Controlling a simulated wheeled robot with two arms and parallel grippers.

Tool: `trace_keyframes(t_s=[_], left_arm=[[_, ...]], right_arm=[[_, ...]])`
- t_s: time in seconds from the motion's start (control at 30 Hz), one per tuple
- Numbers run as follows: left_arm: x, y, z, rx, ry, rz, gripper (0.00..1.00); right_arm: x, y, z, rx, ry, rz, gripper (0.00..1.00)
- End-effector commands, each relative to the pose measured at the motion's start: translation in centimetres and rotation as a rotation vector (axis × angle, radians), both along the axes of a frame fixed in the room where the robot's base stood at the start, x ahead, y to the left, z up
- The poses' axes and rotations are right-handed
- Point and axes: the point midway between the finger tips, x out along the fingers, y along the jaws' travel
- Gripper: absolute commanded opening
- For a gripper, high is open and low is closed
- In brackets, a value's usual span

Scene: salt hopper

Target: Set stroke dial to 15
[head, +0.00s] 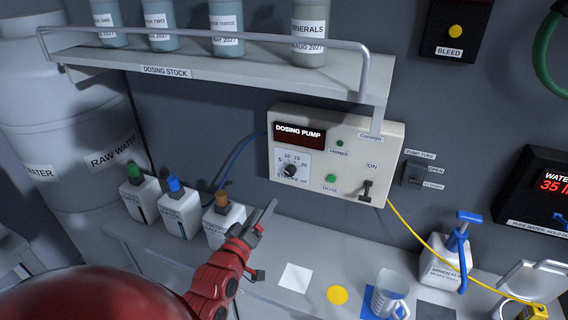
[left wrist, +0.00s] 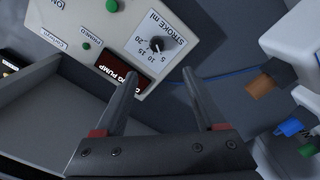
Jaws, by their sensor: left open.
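The stroke dial (head: 290,170) is a small dark knob on a white scale marked 5, 10, 15 and 20. It sits at the lower left of the cream dosing pump panel (head: 350,139). I cannot tell which number its pointer is at. In the left wrist view the dial (left wrist: 156,44) appears upside down, beyond the fingertips. My left gripper (head: 264,238) is open and empty, below and left of the panel, apart from the dial. It also shows in the left wrist view (left wrist: 160,76), with nothing between its fingers. My right gripper is not in view.
The panel also has a green dose button (head: 330,178) and an ON lever (head: 367,190). Several capped bottles, one with an orange cap (head: 221,198), stand left of my gripper. A railed shelf (head: 225,70) overhangs above. A beaker (head: 389,292) stands at the counter's front.

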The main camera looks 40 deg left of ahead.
Motion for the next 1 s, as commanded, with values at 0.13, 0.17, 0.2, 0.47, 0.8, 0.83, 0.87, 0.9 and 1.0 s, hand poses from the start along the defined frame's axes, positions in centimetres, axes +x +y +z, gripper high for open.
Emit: trace_keyframes(t_s=[0.13, 0.17, 0.2, 0.47, 0.8, 0.83, 0.87, 0.9, 1.0], left_arm=[[1.4, 0.3, -0.7, 0.005, -0.005, -0.003, 0.72], [1.8, 0.3, -0.7, 0.006, -0.007, -0.004, 0.72], [2.3, 0.5, -0.7, 0.004, -0.010, -0.002, 0.72], [6.1, 1.3, 0.1, 0.001, -0.004, -0.003, 0.72], [12.4, 2.9, 0.3, -0.001, -0.002, -0.001, 0.72], [12.9, 2.9, 0.4, 0.001, -0.003, -0.001, 0.72], [13.4, 3.1, 0.4, 0.000, -0.002, -0.001, 0.72], [14.0, 3.3, 0.3, 0.000, -0.001, 0.000, 0.72], [15.1, 3.5, 0.3, 0.002, -0.005, -0.001, 0.72]], right_arm=[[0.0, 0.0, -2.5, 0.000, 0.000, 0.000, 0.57], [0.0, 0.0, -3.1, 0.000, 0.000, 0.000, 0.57], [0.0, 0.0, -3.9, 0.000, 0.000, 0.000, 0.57], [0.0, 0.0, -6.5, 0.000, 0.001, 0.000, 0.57], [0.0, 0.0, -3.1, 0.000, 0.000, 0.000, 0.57], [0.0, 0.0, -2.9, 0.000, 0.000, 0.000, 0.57], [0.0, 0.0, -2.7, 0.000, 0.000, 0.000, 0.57], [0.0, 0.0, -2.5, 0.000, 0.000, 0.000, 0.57], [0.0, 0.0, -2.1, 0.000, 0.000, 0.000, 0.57]])
